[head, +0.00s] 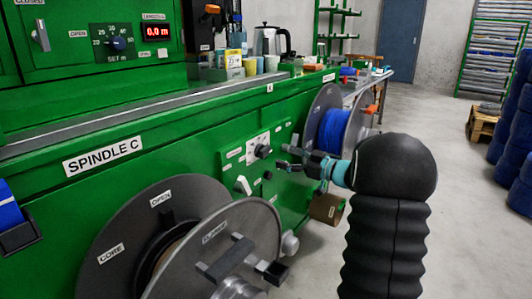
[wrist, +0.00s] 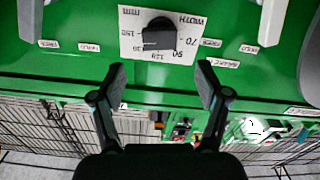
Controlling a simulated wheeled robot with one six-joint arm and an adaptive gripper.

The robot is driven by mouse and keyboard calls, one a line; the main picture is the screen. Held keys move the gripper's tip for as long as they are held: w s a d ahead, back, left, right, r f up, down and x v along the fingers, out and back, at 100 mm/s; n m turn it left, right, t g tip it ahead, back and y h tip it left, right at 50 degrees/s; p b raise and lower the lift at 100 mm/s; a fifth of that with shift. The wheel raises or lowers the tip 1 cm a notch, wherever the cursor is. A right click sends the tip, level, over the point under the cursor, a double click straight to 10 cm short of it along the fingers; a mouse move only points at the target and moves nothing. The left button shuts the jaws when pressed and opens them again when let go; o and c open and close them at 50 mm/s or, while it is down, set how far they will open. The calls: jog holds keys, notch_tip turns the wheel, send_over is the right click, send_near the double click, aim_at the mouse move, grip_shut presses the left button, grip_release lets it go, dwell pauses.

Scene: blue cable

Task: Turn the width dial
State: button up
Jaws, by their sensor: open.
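The width dial (wrist: 158,33) is a black knob on a white plate (wrist: 185,52) marked WIDTH and MM with numbers around it. The wrist view shows it upside down. In the head view the dial (head: 262,151) sits on the green panel front, between the two spindles. My gripper (head: 289,158) is just right of it and apart from it. In the wrist view my gripper (wrist: 161,76) is open and empty, its two fingers spread below the dial in the picture. The dial shows unobstructed between and beyond the fingertips.
A large grey reel (head: 128,240) stands at the front left, its handle sticking out. A reel of blue cable (head: 335,130) stands behind my gripper. A white switch (head: 243,185) and a black button (head: 267,175) are below the dial.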

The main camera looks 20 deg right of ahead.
aim_at(266, 152)
jog(key=x, duration=0.7)
jog(key=shift+w+a, duration=0.25)
jog(key=c, duration=1.2)
jog(key=shift+o, duration=0.2)
jog(key=shift+a, duration=0.15)
